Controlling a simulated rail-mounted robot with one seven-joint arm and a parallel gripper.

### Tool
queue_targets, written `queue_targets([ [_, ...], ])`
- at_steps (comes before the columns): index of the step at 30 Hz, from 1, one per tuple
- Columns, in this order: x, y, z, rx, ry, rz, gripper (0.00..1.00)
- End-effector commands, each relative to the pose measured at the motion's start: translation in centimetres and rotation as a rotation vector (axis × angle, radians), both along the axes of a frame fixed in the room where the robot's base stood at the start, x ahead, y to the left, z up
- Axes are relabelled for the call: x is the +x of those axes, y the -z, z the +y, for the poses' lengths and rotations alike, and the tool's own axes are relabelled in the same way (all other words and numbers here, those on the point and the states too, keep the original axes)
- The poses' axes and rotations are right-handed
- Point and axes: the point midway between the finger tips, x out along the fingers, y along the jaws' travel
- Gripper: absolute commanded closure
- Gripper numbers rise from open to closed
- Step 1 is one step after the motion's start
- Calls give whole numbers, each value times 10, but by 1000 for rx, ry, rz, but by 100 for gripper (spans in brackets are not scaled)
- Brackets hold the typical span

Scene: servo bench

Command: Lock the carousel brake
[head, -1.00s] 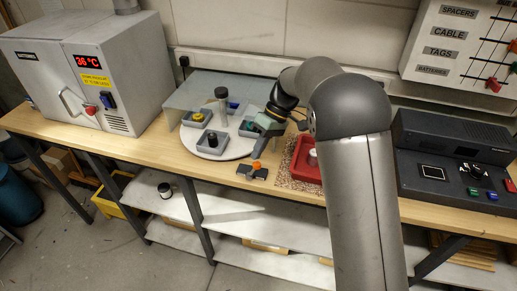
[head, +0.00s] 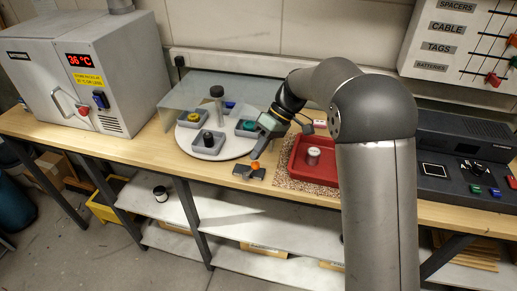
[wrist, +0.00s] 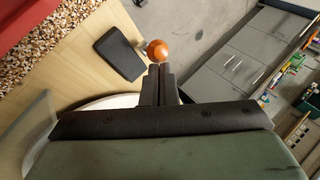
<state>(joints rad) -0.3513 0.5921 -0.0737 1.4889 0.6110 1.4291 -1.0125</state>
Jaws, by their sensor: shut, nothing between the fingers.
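The carousel (head: 187,142) is a white round disc bearing several grey trays, with a dark-topped post at its middle. At its front edge on the bench is the brake (head: 255,165), an orange knob beside a dark plate. In the wrist view the orange knob (wrist: 157,50) is just beyond my fingertips, right of the dark plate (wrist: 120,53). My gripper (head: 255,155) is shut and empty, pointing down at the knob from above the carousel's right front edge. The fingers (wrist: 158,70) look close to the knob; I cannot tell whether they touch it.
A red tray (head: 315,175) with a white cylinder (head: 313,156) lies right of the brake on a speckled mat. An oven (head: 85,70) stands at the left, a dark control box (head: 465,180) at the right. Bare bench wood lies left of the brake.

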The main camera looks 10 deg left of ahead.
Motion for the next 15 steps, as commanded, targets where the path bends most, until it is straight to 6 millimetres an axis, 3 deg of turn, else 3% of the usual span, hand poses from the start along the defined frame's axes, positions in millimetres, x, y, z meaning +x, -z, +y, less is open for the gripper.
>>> queue_targets([
  [1, -6, 8, 4, -8, -12, 21, 100],
  [8, -4, 4, 11, -5, -10, 19, 100],
  [15, 22, -29, 14, -3, -3, 12, 100],
])
